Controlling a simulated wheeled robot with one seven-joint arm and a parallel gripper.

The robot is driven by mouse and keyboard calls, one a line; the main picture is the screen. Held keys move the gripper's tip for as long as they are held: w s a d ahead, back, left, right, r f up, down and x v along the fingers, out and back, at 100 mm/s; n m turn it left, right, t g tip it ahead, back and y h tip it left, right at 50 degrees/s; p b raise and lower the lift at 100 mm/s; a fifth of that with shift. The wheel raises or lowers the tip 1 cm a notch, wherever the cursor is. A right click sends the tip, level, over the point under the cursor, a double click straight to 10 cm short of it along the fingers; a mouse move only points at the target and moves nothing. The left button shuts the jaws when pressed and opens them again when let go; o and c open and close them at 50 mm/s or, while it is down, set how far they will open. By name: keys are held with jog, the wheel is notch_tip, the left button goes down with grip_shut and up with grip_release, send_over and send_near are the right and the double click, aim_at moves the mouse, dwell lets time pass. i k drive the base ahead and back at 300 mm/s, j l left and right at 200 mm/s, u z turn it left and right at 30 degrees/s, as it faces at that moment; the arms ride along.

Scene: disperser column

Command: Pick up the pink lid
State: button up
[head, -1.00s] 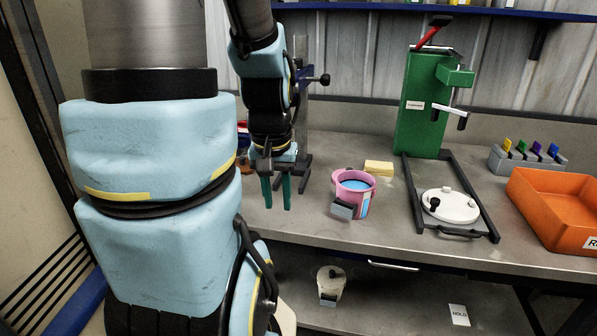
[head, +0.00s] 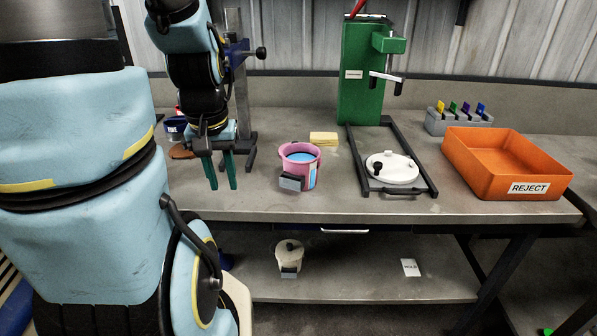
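I cannot make out a pink lid in the head view. A pink pot (head: 301,168) with blue contents stands open on the bench, with a grey block on its front.
An orange REJECT tray (head: 476,186) stands at the right. A yellow sponge (head: 323,138) lies behind the pot. The green press (head: 360,85) and a blue-and-grey stand (head: 238,60) rise at the back. A lidded white pot (head: 289,258) stands on the lower shelf (head: 350,285).

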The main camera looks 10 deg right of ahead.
aim_at(301, 162)
jog(key=i+l+u, duration=0.1)
jog(key=l+u, duration=1)
jog(key=k+l, duration=0.05)
jog(key=l, duration=0.05)
